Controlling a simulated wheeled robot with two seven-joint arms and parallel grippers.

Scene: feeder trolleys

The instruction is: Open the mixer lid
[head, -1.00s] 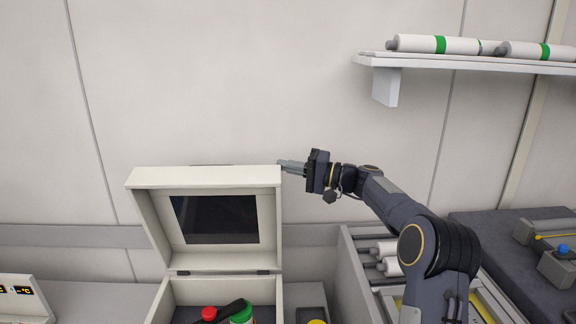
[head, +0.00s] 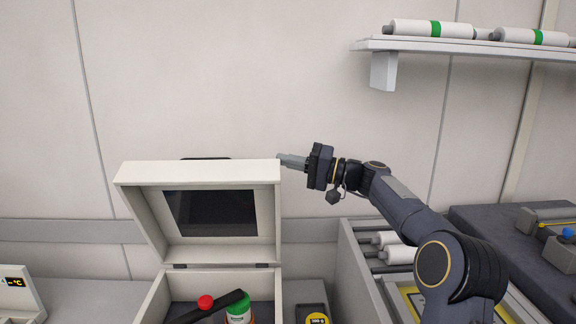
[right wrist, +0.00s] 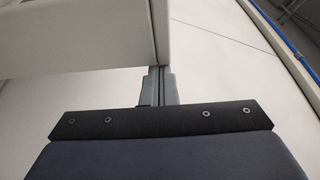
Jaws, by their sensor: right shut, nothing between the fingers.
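The mixer is a cream box with its lid (head: 138,175) raised on hinges at the back and tilted toward me. A dark window is set in the lid's inner side. Below it the mixer body (head: 155,297) is open and shows its contents. My right gripper (head: 292,161) is shut with nothing between its fingers, at the upper right corner of the lid. In the right wrist view the shut fingers (right wrist: 157,84) lie against or close to the pale lid (right wrist: 75,38); I cannot tell if they touch. My left gripper is not in view.
Inside the body are a red-capped item (head: 205,302), a green-capped jar (head: 239,308) and a black bar (head: 215,308). A shelf (head: 440,46) with white rolls hangs at upper right. A trolley with rollers (head: 400,254) stands on the right. A display unit (head: 18,295) is at left.

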